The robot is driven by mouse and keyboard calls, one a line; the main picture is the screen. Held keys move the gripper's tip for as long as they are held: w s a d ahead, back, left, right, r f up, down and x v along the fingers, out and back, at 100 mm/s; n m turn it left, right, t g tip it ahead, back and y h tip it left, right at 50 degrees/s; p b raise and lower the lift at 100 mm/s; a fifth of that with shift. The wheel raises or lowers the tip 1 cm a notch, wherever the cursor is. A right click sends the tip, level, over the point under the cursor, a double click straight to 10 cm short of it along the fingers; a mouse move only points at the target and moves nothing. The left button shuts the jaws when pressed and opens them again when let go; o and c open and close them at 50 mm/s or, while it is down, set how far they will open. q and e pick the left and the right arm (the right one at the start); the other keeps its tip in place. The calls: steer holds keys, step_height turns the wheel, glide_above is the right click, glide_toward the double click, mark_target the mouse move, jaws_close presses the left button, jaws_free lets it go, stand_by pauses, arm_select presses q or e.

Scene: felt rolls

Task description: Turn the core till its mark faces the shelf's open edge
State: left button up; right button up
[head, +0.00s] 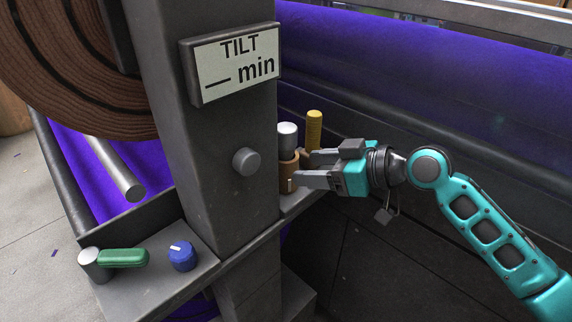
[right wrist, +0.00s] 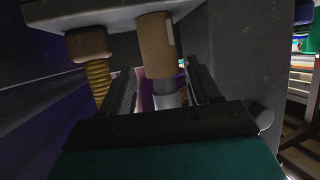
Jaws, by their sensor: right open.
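The core (head: 286,170) is a brown cardboard tube standing upright on the small shelf (head: 300,204) beside the grey post. A pale mark (head: 290,185) shows low on its near side, by my lower fingertip. In the right wrist view, which is upside down, the core (right wrist: 154,50) has the pale mark at its right edge. A silver cylinder (head: 288,136) stands on top of the core. My right gripper (head: 304,168) is open, its fingers apart on either side of the core and cylinder; I cannot tell whether they touch. My left gripper is out of view.
A yellow ribbed tool (head: 314,130) with a wooden base stands close behind the core. The grey post (head: 215,190) carries a TILT sign (head: 236,66) and a grey knob (head: 246,161). A green-handled lever (head: 122,258) and blue dial (head: 182,256) are at lower left.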

mark_target(297, 167)
steer(key=x, duration=0.7)
steer(key=shift+w, duration=0.1)
